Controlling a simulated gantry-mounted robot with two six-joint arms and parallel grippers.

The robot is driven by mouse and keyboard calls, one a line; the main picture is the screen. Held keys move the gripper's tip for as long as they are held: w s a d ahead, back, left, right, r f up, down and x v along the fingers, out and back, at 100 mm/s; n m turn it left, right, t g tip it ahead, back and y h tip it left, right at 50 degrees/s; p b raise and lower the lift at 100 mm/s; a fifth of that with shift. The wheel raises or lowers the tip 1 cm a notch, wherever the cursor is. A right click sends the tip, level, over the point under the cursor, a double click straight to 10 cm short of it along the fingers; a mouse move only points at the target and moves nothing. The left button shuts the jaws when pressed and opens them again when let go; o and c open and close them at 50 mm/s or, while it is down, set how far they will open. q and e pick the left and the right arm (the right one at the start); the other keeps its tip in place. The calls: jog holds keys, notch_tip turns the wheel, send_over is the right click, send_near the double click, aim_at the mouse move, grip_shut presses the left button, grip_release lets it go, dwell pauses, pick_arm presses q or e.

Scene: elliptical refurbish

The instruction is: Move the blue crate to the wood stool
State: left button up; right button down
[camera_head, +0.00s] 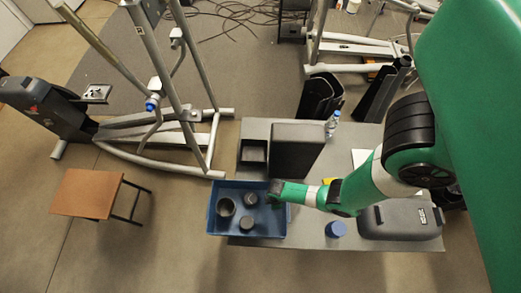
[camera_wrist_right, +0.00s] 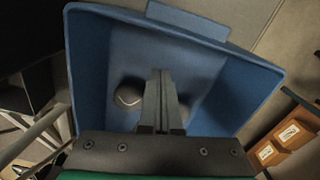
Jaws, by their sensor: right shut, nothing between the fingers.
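The blue crate (camera_head: 213,215) sits on the grey table near its left end, with several dark round items in it. The wood stool (camera_head: 87,193), with a brown top and dark legs, stands on the floor to the left of the table. My right gripper (camera_head: 274,195) is over the crate's right part. In the right wrist view its fingers (camera_wrist_right: 160,75) are shut with nothing between them and point into the blue crate (camera_wrist_right: 250,85). I cannot tell whether they touch the crate. My left gripper is not in view.
On the table are a dark box (camera_head: 297,150), a clear bottle (camera_head: 331,124), a blue-lidded container (camera_head: 336,229) and a dark case (camera_head: 400,218). An elliptical machine (camera_head: 160,120) stands behind the stool. The floor between stool and table is clear.

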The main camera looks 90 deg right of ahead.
notch_tip(320, 180, down, 8)
jog(key=b, duration=0.7)
jog(key=shift+f, duration=0.2)
jog(key=s, duration=0.1)
jog(key=s+p, duration=0.1)
jog(key=s+r, duration=0.1)
jog(key=shift+s+d, duration=0.25)
jog(key=shift+d, duration=0.15)
jog(key=shift+s, duration=0.2)
jog(key=shift+s+d+r+p, duration=0.1)
jog(key=shift+s+d+p, duration=0.1)
jog(key=shift+s+p, duration=0.3)
jog(key=shift+s, duration=0.35)
jog(key=shift+w, duration=0.1)
